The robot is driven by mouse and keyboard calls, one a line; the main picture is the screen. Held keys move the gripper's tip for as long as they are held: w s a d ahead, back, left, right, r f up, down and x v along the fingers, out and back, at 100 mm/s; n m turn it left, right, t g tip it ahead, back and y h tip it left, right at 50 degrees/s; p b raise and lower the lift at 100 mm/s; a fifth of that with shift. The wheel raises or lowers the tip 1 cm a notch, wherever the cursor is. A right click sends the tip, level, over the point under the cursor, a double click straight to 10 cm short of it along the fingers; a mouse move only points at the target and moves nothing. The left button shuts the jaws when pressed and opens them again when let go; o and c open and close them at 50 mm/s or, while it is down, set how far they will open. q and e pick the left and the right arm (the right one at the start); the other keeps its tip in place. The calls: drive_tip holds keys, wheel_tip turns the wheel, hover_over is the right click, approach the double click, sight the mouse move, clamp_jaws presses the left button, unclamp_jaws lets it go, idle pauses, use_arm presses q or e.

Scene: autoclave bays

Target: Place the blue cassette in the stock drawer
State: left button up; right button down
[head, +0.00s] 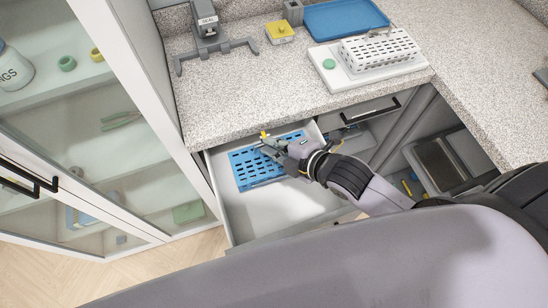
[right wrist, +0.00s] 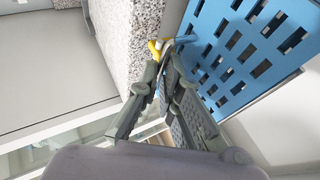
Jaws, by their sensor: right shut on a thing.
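The blue cassette (head: 250,168), a slotted tray, is inside the outline of the open white stock drawer (head: 292,206), toward its back left. I cannot tell whether it rests on the drawer floor or hangs just above it. My right gripper (head: 274,147) is over the cassette's back right part, shut on it at a small blue and yellow piece by its edge. In the right wrist view the closed fingertips (right wrist: 163,62) meet at this piece, with the slotted blue face (right wrist: 245,48) to the right. My left gripper is out of view.
The speckled counter (head: 250,95) overhangs the drawer's back. On it are a white cassette (head: 380,50) on a pale board, a blue tray (head: 345,17) and a yellow block (head: 279,31). A glass-door cabinet (head: 110,130) stands close left. The drawer's front is bare.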

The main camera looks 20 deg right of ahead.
wheel_tip(320, 180, down, 7)
drive_tip(key=shift+f, duration=0.1)
idle(0.3)
drive_tip(key=c, duration=1.8)
unclamp_jaws()
drive_tip(key=shift+b+v, duration=0.45)
drive_tip(key=shift+v, duration=5.6)
